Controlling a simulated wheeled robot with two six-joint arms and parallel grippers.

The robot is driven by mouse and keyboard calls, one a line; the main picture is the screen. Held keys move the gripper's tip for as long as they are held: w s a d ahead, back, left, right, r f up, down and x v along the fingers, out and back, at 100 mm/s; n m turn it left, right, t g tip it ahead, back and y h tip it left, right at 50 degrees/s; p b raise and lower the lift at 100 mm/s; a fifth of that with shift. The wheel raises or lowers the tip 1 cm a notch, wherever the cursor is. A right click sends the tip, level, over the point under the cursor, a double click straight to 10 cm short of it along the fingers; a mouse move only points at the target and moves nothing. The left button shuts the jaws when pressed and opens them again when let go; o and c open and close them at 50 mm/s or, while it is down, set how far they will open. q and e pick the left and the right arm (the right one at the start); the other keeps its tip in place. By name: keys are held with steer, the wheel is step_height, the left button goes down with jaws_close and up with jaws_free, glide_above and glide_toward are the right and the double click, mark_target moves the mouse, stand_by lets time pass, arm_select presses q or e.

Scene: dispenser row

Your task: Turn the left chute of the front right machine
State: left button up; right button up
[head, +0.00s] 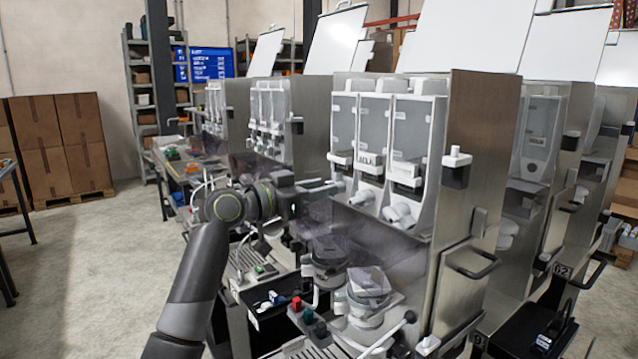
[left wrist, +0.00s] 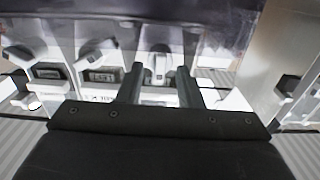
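The front right machine (head: 490,130) stands at the centre of the head view, with three white chutes in a row. Its left chute (head: 340,184) is partly hidden by my left gripper (head: 326,187), which reaches in from the left. The middle chute (head: 363,197) and the right chute (head: 400,213) are clear of it. The left wrist view appears upside down. There the left chute (left wrist: 160,64) shows between the two spread fingers of my left gripper (left wrist: 161,82). I cannot tell whether the fingers touch it. My right gripper is not in view.
Clear containers and label boxes (head: 370,160) sit above the chutes. A grinder-like unit (head: 368,290) and a tray with coloured knobs (head: 300,310) stand below. Another machine (head: 265,110) is behind to the left. Open floor (head: 80,260) lies at the left.

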arm_select(q)
steer(key=shift+w+d, duration=0.1)
steer(key=shift+d, duration=0.05)
jaws_close()
